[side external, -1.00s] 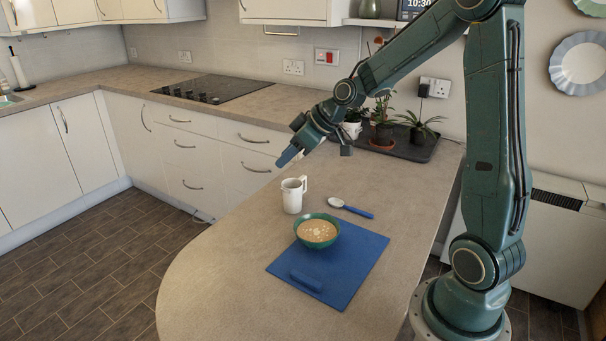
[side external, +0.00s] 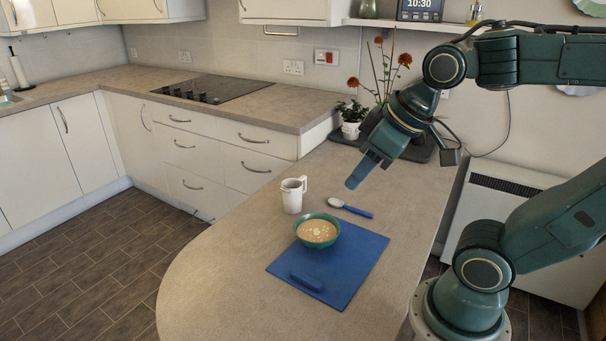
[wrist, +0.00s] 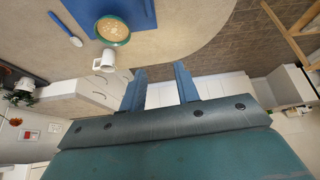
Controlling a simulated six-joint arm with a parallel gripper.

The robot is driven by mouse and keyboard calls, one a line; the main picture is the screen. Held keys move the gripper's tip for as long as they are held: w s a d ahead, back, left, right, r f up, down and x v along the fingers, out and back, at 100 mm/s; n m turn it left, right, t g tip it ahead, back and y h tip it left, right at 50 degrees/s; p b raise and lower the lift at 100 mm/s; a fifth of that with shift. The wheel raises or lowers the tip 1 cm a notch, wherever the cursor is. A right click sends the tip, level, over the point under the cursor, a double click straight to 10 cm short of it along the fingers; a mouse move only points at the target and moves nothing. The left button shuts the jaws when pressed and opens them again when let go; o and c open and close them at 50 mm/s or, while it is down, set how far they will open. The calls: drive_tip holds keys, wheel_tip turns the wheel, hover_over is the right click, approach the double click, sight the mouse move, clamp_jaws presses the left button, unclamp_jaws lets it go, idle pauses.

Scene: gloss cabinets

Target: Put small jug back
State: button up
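The small white jug (side external: 291,197) stands upright on the worktop, with its handle toward the right, behind the green bowl. It also shows in the wrist view (wrist: 103,62), left of my fingers. My gripper (side external: 362,172) hangs in the air to the right of the jug and higher than it, clear of it. In the wrist view its two blue fingers (wrist: 160,68) are spread apart with nothing between them.
A green bowl of soup (side external: 317,232) sits on a blue mat (side external: 353,262). A spoon with a blue handle (side external: 350,208) lies behind the mat. Potted plants (side external: 351,120) stand on a dark tray at the back. The worktop left of the mat is clear.

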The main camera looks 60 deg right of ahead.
drive_tip(key=shift+s+f+m, duration=0.15)
drive_tip(key=shift+s+m, duration=0.25)
drive_tip(key=shift+s, duration=1.4)
